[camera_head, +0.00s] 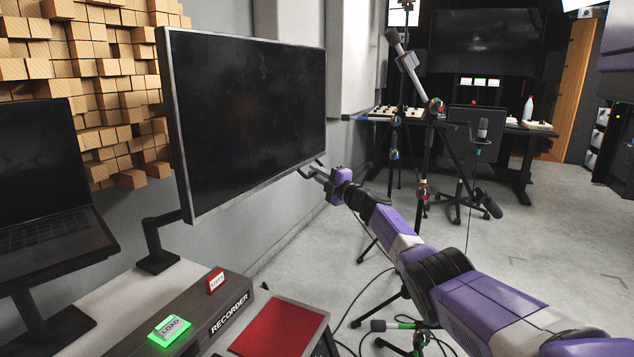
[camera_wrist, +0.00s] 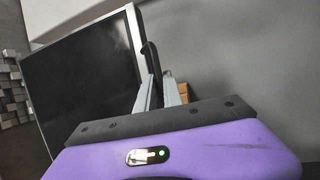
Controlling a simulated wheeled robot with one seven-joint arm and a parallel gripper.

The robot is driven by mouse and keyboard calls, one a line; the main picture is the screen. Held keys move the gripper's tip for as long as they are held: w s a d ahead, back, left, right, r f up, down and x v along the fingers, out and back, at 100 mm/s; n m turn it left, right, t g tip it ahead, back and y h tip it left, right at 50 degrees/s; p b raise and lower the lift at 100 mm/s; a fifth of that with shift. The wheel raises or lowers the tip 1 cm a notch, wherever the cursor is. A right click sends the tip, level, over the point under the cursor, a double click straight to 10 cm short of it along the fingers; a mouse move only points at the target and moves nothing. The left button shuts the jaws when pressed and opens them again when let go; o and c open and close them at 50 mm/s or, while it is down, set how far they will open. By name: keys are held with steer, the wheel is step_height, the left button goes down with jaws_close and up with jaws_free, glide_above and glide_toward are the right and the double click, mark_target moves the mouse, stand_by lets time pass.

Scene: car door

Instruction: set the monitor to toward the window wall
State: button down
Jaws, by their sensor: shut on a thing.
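The monitor (camera_head: 250,110) is a large dark screen with a thin silver frame, on a black stand arm (camera_head: 155,240) at its lower left. Its screen faces the room, with the grey wall behind it. It also shows in the wrist view (camera_wrist: 82,75), tilted at the left. A small dark handle (camera_wrist: 150,58) stands at the monitor's side edge. My gripper (camera_head: 312,170) is at the monitor's lower right corner. In the wrist view its two grey fingers (camera_wrist: 158,88) are shut on the dark handle. The exact contact is partly hidden.
A laptop (camera_head: 45,190) stands at the left. A desk below holds a recorder panel (camera_head: 215,310) with a green button, and a red pad (camera_head: 278,328). Microphone stands (camera_head: 425,165) and cables (camera_head: 375,285) are on the floor at the right. Wooden blocks (camera_head: 90,80) cover the left wall.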

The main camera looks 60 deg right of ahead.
steer(key=shift+w+d+y, duration=0.15)
steer(key=shift+w+y, duration=0.15)
steer(key=c, duration=1.5)
jaws_free()
steer(key=shift+s, duration=0.25)
steer(key=p+v, duration=0.4)
steer(key=v, duration=0.3)
steer(key=shift+f+p, duration=0.15)
steer(key=shift+p, duration=0.15)
steer(key=shift+s, duration=0.1)
